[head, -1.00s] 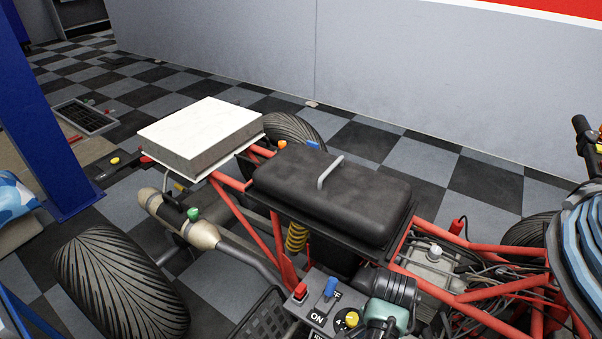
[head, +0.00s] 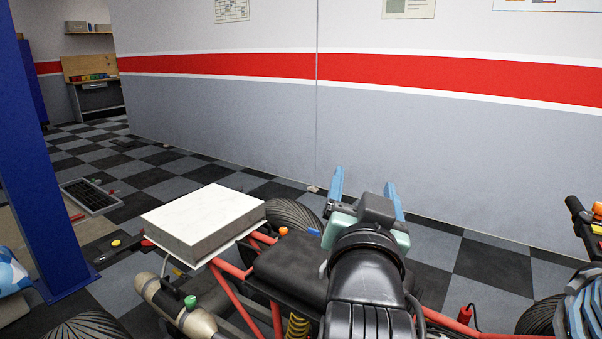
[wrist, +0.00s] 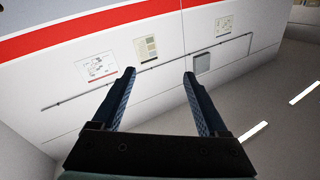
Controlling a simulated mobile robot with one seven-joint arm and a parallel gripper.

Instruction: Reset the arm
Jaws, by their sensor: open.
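My gripper (head: 367,180) is raised above the black seat (head: 290,267) of the stripped quad in the head view. Its two blue fingers stand apart and point away toward the wall. In the wrist view my gripper (wrist: 159,78) is open with nothing between the fingers. Behind the fingers there I see the wall with its red stripe, posted sheets and a grey box. My arm hides much of the seat and the control panel area.
A white-topped block (head: 205,217) sits on the rear of the red frame (head: 229,307). A blue post (head: 45,160) stands at left. A handlebar (head: 582,222) is at far right. The air above the seat, beside my arm, is clear.

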